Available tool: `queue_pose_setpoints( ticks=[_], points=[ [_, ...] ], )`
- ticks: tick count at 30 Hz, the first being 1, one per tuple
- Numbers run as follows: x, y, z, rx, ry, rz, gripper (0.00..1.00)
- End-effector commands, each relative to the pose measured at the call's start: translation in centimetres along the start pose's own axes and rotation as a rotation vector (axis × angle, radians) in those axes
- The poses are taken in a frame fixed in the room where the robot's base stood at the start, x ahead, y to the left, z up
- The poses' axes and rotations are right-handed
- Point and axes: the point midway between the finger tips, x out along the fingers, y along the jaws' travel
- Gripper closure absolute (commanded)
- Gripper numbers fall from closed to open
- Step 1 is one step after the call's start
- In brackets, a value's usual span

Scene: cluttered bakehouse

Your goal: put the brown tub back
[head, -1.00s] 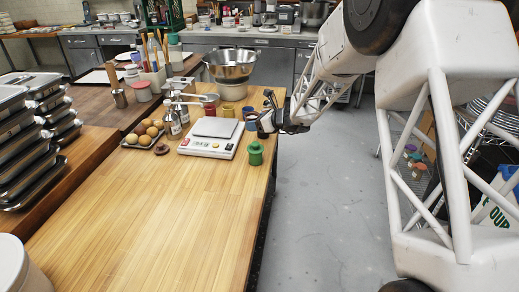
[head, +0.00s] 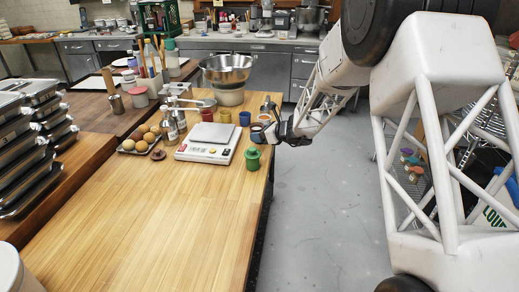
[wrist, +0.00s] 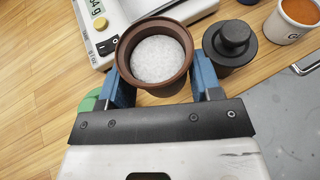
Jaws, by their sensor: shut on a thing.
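The brown tub (wrist: 172,86) is round and open, and holds white grains. My gripper (wrist: 157,78) is shut on it, with one blue finger on each side. In the head view the tub (head: 257,134) is small, held over the right edge of the wooden counter beside my gripper (head: 272,133). I cannot tell whether its base touches the wood. A dark brown knobbed lid (head: 158,155) lies on the counter by the bun tray.
A green tub (head: 253,158) stands just in front, and a white scale (head: 208,143) to the left. A black knobbed thing (wrist: 233,42) and an orange-filled white cup (wrist: 293,22) stand close to the right. The counter's front is clear.

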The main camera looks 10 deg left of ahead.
Motion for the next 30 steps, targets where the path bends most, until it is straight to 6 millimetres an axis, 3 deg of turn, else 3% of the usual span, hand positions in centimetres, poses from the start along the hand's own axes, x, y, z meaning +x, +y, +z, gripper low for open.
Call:
queue_pose_setpoints(
  ticks=[6,20,30],
  points=[
    [0.9,0.0,-2.3,0.0,0.0,0.0,0.7],
    [1.2,0.0,-2.9,0.001,0.0,0.0,0.7],
    [2.4,0.0,-5.8,0.001,0.001,0.001,0.7]
  ],
)
